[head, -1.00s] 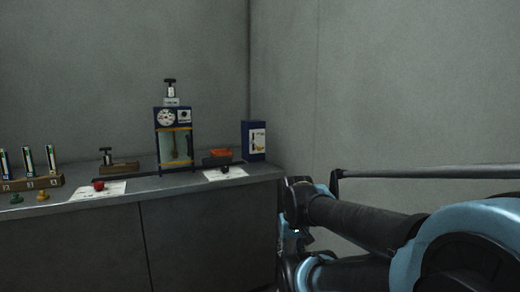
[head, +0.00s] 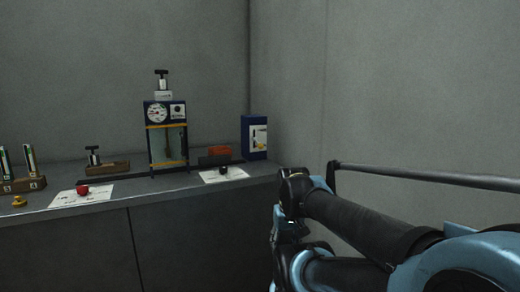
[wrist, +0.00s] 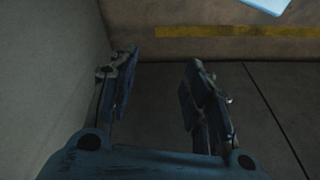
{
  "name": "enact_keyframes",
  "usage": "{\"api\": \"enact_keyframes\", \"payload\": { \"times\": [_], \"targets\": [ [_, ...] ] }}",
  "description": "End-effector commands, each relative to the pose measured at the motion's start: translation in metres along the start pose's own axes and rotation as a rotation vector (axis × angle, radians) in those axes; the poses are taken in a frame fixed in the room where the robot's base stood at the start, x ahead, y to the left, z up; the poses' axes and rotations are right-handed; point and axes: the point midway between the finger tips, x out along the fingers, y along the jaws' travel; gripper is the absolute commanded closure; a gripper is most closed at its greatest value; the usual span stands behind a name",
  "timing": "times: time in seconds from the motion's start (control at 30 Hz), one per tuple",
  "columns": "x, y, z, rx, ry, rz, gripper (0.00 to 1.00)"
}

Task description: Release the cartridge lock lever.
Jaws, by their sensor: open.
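A blue-framed device (head: 166,113) with a round gauge, yellow bars and a black T-handle on top stands on the grey counter (head: 60,210) in the head view. Dark bars lie at its foot, one toward a red knob (head: 82,190) and one near a black knob (head: 223,170). I cannot tell which part is the cartridge lock lever. Upright cartridges (head: 30,160) stand in a wooden rack at the left edge. My gripper (wrist: 158,78) is open and empty in the wrist view, away from the device.
A blue box (head: 254,138) stands at the counter's right end, near the wall corner. An orange item (head: 220,152) and a wooden block with a black T-handle (head: 94,156) flank the device. A yellow stripe (wrist: 235,32) crosses the wrist view.

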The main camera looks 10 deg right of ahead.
Motion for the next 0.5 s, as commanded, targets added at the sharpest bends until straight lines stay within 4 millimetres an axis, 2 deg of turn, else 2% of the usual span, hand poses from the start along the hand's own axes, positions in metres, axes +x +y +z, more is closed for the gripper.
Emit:
{"api": "enact_keyframes", "payload": {
  "times": [0.17,0.5],
  "targets": [
    [-0.009,-0.018,-0.032,-0.036,0.033,-0.097,0.55],
    [-0.035,-0.054,-0.135,-0.153,0.221,-0.364,0.55]
  ]
}}
